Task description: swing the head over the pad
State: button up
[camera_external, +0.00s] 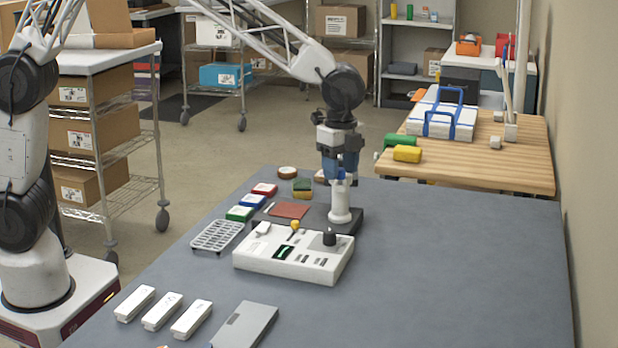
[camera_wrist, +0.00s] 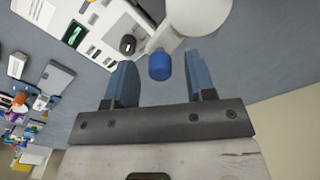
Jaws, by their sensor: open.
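The white post of the swing head (camera_external: 340,208) stands on a dark base behind a white control box (camera_external: 290,258). A flat red-brown pad (camera_external: 290,210) lies to the left of the post. In the wrist view the rounded white top of the head (camera_wrist: 200,14) shows with a blue knob (camera_wrist: 160,67) beside it. My gripper (camera_external: 338,176) is over the post, pointing down. Its two blue-grey fingers are open, one on each side of the knob in the wrist view, with visible gaps. Whether the knob's height lies between the fingertips is unclear.
The control box carries a black knob (camera_external: 329,238) and a yellow-topped lever (camera_external: 294,226). A grey rack (camera_external: 217,236), coloured boxes (camera_external: 239,213) and white blocks (camera_external: 162,311) lie to the left and front. The table's right side (camera_external: 460,270) is clear.

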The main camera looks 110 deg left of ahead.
grip_shut()
dwell(0.3)
jog(key=shift+w+n, duration=0.15)
jog(key=shift+n, duration=0.15)
jog(key=w+a+n, duration=0.4)
jog(key=a+n, duration=0.1)
jog(key=n, duration=0.9)
jog(key=shift+a, duration=0.25)
jog(key=shift+n, duration=0.3)
